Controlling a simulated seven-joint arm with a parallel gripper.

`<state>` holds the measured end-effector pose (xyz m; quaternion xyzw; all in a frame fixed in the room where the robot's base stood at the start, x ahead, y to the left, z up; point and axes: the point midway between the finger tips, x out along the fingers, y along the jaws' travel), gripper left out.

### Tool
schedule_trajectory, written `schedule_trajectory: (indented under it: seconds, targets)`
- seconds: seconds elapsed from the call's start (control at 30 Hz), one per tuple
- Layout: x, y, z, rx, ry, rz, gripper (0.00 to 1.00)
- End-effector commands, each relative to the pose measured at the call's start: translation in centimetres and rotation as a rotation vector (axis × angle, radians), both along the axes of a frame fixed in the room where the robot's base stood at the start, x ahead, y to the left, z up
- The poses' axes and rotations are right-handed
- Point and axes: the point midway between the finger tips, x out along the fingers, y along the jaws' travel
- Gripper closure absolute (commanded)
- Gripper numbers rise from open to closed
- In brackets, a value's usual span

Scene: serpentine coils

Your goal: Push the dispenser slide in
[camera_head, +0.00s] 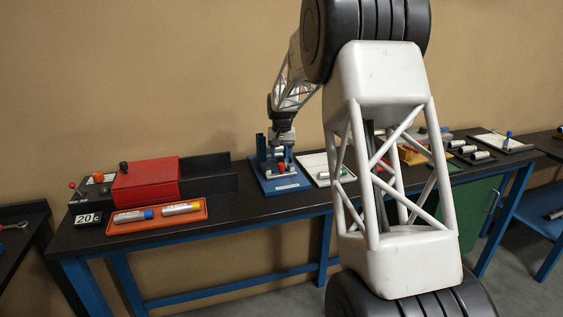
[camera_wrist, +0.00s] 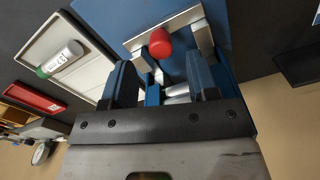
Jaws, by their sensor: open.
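The dispenser (camera_head: 279,184) stands on the bench on a blue base plate, with blue uprights, a red knob and a small pale label at its front. In the wrist view, the red knob (camera_wrist: 160,43) sits on the metal slide (camera_wrist: 163,27), between pale side rails. My gripper (camera_wrist: 160,82) is open, its two dark fingers apart over the dispenser, short of the red knob in the picture. Silver and blue dispenser parts show between the fingers. In the head view my gripper (camera_head: 282,146) is low over the dispenser and hides part of it. I cannot tell whether a finger touches it.
A white tray (camera_head: 312,160) lies right of the dispenser; the wrist view shows a green-ended silver cylinder (camera_wrist: 62,58) in it. Left are an orange tray (camera_head: 155,222) with two cylinders, a red-covered machine (camera_head: 145,184) and a "20c" display (camera_head: 88,218). Bare bench lies between.

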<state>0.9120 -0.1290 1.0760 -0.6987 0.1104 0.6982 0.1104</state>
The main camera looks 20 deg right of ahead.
Motion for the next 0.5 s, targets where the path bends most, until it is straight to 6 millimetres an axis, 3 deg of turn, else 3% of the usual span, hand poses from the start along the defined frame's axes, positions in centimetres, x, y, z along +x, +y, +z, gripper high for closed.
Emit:
schedule_trajectory:
  seconds: [0.2, 0.5]
  targets:
    - [0.0, 0.0, 2.2, 0.000, -0.001, 0.000, 0.46]
    - [0.0, 0.0, 2.8, 0.000, 0.001, 0.000, 0.46]
